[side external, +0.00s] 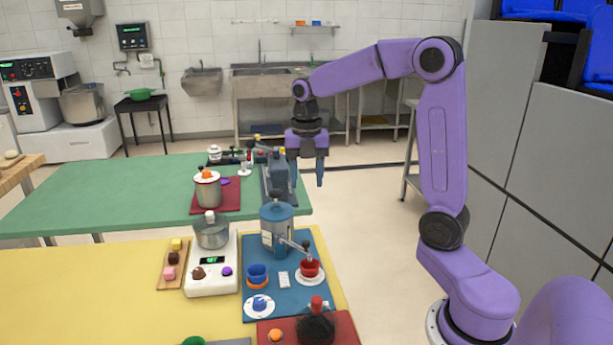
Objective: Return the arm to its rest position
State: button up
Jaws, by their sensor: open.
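My gripper (307,170) hangs pointing down at the end of my purple arm, with its fingers apart and nothing seen between them. In the picture it is at the right end of the green table (120,190), in front of the sink. A blue-grey machine (278,172) shows just left of the fingers. I cannot tell how far the gripper is from it in depth. The arm is raised and bent at the elbow, reaching left from its base at the lower right.
The yellow table (90,285) in front carries a white scale (212,277) with a pot, a blue mat (315,245) with a press and cups, and a red mat (340,325). Another pot (207,192) stands on the green table. Grey panels (505,95) stand right of the arm. Open floor (370,215) lies between.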

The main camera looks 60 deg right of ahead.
jog(key=shift+a, duration=0.1)
jog(key=s+a+f+m, duration=0.3)
jog(key=s+a+m, duration=0.6)
jog(key=s+a, duration=0.65)
jog(key=s+d+f+m, duration=0.1)
jog(key=s+m, duration=0.3)
jog(key=s, duration=0.6)
jog(key=shift+s+d+f, duration=0.15)
jog(key=shift+d+f, duration=0.05)
jog(key=shift+f, duration=0.6)
